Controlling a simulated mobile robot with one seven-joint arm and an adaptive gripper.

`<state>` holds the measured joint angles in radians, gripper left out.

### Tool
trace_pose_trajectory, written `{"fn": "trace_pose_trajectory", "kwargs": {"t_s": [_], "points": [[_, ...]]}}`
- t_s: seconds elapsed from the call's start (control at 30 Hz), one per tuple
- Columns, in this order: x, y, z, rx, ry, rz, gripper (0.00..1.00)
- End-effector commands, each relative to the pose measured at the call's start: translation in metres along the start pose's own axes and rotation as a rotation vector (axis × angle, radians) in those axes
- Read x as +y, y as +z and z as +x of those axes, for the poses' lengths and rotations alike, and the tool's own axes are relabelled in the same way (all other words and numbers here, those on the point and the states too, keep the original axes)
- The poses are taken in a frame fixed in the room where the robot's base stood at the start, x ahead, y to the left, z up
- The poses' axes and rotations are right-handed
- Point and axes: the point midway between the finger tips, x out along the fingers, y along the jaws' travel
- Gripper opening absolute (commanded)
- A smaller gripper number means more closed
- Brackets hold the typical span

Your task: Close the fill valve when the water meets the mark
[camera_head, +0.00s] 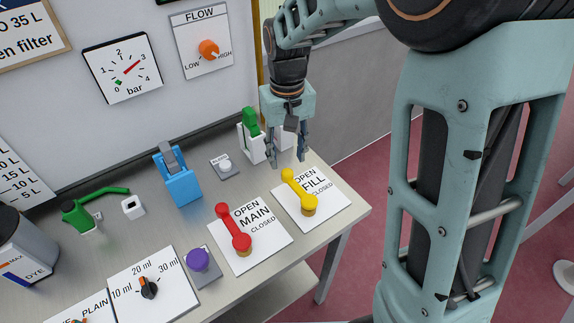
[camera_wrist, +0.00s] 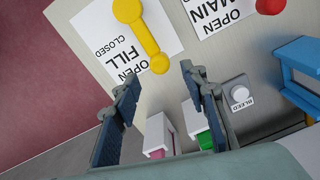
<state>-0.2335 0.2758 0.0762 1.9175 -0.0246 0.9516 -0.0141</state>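The fill valve's yellow handle (camera_head: 298,190) is on a white plate (camera_head: 330,210) marked OPEN, FILL and CLOSED, at the table's right end. The handle points toward the OPEN side, away from CLOSED. In the wrist view the yellow handle (camera_wrist: 146,38) is at the top, with its tip beside OPEN. My gripper (camera_head: 287,158) is open and empty, above the table just behind the handle's tip and apart from it. In the wrist view, nothing is between its spread fingers (camera_wrist: 160,105). No water or water mark can be made out.
The red MAIN handle (camera_head: 234,228) is left of the fill plate. A blue-bodied lever (camera_head: 180,185), a BLEED button (camera_head: 224,164) and a white-and-green item (camera_head: 252,135) stand near my gripper.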

Motion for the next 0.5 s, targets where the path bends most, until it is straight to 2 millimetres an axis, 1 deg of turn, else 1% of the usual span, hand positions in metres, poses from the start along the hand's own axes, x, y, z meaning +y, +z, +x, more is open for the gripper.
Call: {"fn": "trace_pose_trajectory", "kwargs": {"t_s": [0.03,0.2,0.33,0.5], "points": [[0.0,0.001,0.011,-0.004,0.0,0.0,0.4],[0.001,0.0,0.036,-0.002,0.001,0.001,0.4],[0.001,0.0,0.047,-0.001,0.001,0.001,0.4],[0.001,-0.001,0.051,0.003,0.001,0.002,0.4]]}}
